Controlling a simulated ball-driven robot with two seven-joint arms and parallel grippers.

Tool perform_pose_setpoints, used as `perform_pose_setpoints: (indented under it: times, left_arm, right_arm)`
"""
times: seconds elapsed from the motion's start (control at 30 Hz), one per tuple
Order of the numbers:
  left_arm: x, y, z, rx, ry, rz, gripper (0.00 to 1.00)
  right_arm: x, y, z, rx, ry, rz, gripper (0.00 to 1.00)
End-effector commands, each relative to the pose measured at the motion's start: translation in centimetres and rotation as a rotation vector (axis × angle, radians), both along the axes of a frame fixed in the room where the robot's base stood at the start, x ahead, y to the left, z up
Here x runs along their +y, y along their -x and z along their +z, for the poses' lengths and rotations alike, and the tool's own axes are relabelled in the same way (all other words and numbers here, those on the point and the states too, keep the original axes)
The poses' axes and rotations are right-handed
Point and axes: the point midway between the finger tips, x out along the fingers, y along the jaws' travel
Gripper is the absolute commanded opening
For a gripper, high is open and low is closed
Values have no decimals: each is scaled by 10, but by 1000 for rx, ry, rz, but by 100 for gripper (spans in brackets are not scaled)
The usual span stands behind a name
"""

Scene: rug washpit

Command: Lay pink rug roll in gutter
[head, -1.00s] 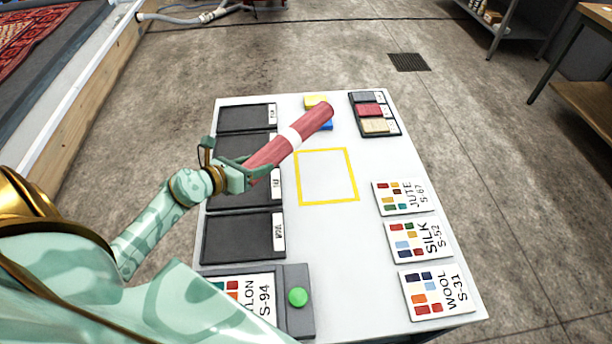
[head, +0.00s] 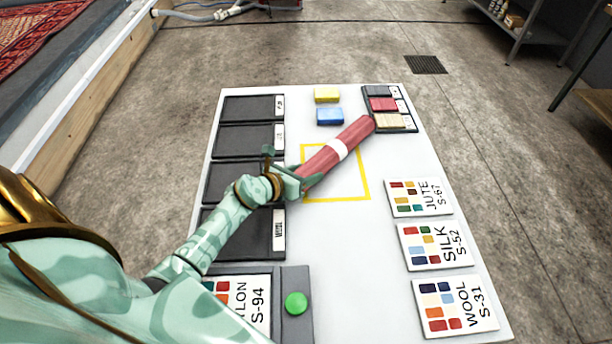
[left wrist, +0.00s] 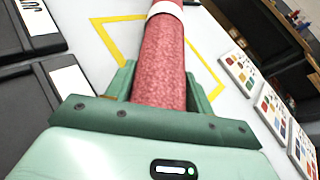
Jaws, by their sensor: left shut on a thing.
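The pink rug roll (head: 324,162) is a reddish-pink cylinder with a white band around its middle. My left gripper (head: 291,181) is shut on its near end, and the roll points away to the upper right over the white table. In the left wrist view the roll (left wrist: 163,70) runs straight out between the fingers of my left gripper (left wrist: 163,88). The roll overlaps the yellow square outline (head: 366,180) on the table. I cannot tell how high the roll is above the table. I cannot make out a gutter in these frames. My right gripper is not in view.
The white table (head: 385,240) holds dark trays (head: 250,139) at left, a yellow block (head: 327,95), a blue block (head: 330,116), a sample tray (head: 383,91) and cards such as SILK (head: 434,246). A green button (head: 296,303) is at the near left.

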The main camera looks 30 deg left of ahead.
Motion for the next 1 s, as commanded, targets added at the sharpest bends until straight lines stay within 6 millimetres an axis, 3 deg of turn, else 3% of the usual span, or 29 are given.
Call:
perform_pose_setpoints:
  times: [0.27, 0.3, 0.37, 0.73, 1.0]
  left_arm:
    - [1, 0, -1, 0, 0, 0, 18]
    - [0, 1, -2, 2, 1, 0, 58]
    - [0, 1, -2, 2, 1, 0, 75]
    - [1, 3, 5, 1, -1, -1, 75]
    - [13, 55, 28, 3, -3, -1, 75]
  right_arm:
    - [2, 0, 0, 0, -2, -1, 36]
    - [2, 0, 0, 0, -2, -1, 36]
    - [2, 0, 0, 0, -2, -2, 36]
    - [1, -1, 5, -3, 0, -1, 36]
    - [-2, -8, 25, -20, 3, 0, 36]
